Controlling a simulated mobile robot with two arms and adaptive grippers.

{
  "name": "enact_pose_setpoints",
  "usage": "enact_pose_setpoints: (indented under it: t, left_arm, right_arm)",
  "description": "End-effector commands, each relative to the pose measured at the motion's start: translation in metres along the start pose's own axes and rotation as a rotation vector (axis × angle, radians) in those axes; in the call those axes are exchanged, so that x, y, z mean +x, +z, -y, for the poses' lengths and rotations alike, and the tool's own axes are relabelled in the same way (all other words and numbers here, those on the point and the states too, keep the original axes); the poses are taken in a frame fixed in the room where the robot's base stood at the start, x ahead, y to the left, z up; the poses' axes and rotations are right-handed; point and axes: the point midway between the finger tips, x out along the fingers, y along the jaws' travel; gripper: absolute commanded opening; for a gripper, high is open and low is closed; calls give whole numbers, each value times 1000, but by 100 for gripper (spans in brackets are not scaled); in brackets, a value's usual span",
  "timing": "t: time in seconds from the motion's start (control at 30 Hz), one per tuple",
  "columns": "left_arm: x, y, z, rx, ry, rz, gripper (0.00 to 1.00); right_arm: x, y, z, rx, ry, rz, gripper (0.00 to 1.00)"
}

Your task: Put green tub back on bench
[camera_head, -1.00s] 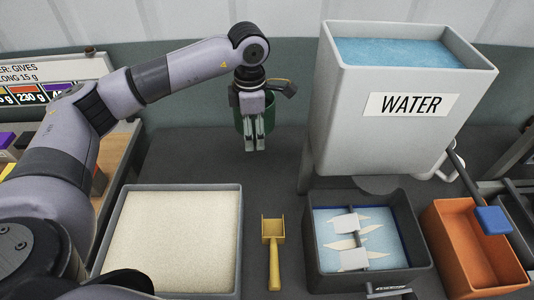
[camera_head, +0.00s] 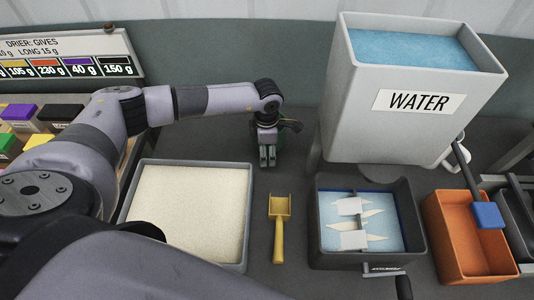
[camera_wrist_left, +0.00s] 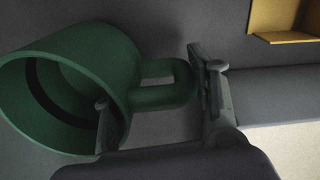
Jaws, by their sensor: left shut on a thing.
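The green tub (camera_wrist_left: 75,75) is a dark green, round, open-topped vessel with a loop handle, seen large in the left wrist view. In the head view it is mostly hidden behind my left gripper (camera_head: 267,157), and only a green edge (camera_head: 281,138) shows. My left gripper also shows in the wrist view (camera_wrist_left: 160,115), with its fingers on either side of the tub's wall and handle, shut on it. The grey bench (camera_head: 262,190) lies under and around it. I cannot tell whether the tub touches the bench. My right gripper is not in view.
A tray of pale grains (camera_head: 190,210) stands in front of the left gripper. A yellow scoop (camera_head: 279,225) lies right of it. A water tank (camera_head: 415,110), a paddle basin (camera_head: 360,225) and an orange bin (camera_head: 468,235) fill the right side. Bare bench lies behind the scoop.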

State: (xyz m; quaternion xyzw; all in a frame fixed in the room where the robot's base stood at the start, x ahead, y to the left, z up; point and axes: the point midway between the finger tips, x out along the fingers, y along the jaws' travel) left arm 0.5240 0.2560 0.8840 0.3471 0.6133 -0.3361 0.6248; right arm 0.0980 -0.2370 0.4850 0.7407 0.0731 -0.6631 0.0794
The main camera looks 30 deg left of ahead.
Motion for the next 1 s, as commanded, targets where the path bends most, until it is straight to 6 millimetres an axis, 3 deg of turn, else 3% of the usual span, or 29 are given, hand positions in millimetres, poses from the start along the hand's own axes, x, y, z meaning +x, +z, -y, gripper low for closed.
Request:
enact_pose_setpoints:
  t: [0.2, 0.6, 0.63, 0.9, 1.0]
  left_arm:
    - [28, 0, 1, 0, -1, 1, 12]
    - [36, 0, 1, 0, 0, 1, 12]
    - [36, 0, 1, 0, -1, 1, 53]
    - [34, 0, 1, 0, -1, 0, 71]
    - [34, 0, 1, 0, -1, 0, 72]
  right_arm:
    - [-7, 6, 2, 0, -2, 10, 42]
    - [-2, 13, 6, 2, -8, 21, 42]
    - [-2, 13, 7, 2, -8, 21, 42]
    - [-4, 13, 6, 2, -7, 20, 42]
    - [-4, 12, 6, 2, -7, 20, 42]
